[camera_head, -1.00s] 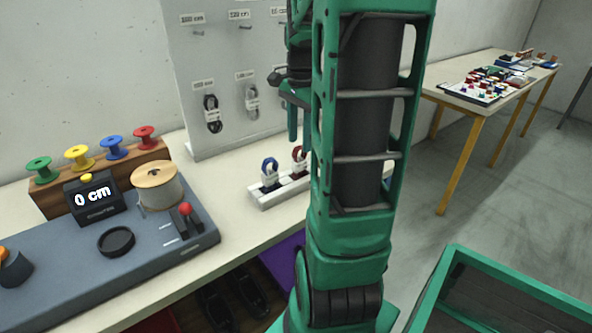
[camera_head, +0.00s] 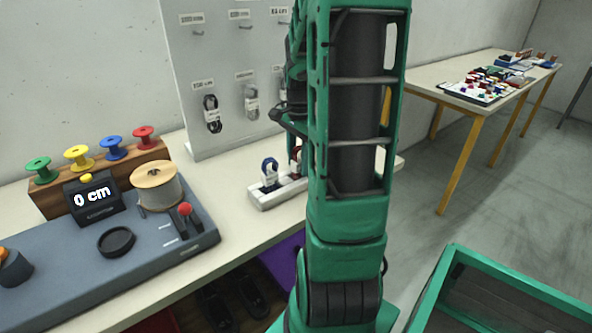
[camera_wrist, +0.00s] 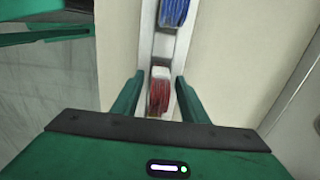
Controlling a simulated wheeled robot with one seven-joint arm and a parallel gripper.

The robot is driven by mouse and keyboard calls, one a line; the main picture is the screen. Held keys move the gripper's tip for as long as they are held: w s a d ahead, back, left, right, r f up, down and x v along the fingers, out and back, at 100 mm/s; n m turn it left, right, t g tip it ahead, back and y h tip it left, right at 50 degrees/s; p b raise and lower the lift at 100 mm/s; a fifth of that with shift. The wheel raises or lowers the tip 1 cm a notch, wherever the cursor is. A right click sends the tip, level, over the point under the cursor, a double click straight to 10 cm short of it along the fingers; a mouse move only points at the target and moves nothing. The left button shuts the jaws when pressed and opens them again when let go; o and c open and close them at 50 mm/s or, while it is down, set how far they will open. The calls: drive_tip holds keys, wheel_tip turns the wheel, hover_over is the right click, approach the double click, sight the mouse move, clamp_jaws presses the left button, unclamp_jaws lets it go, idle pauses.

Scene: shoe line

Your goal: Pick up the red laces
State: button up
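The red laces (camera_wrist: 158,97) are a wound bundle standing in a slot of a white rack (camera_head: 262,199). In the wrist view they sit between the two fingers of my gripper (camera_wrist: 157,92), which are apart with a gap on each side. My gripper is open. In the head view only a sliver of the red laces (camera_head: 296,156) shows beside my green arm, and the gripper's fingertips are mostly hidden. The blue laces (camera_head: 269,171) stand in the slot to the left, and also show at the top of the wrist view (camera_wrist: 173,12).
A pegboard (camera_head: 225,60) with hanging black and white laces stands behind the rack. A measuring machine (camera_head: 95,235) reading 0 cm and a rack of coloured spools (camera_head: 113,148) are at left. A green-framed bin (camera_head: 440,290) is at lower right. A second table (camera_head: 440,80) stands behind.

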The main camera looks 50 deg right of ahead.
clamp_jaws()
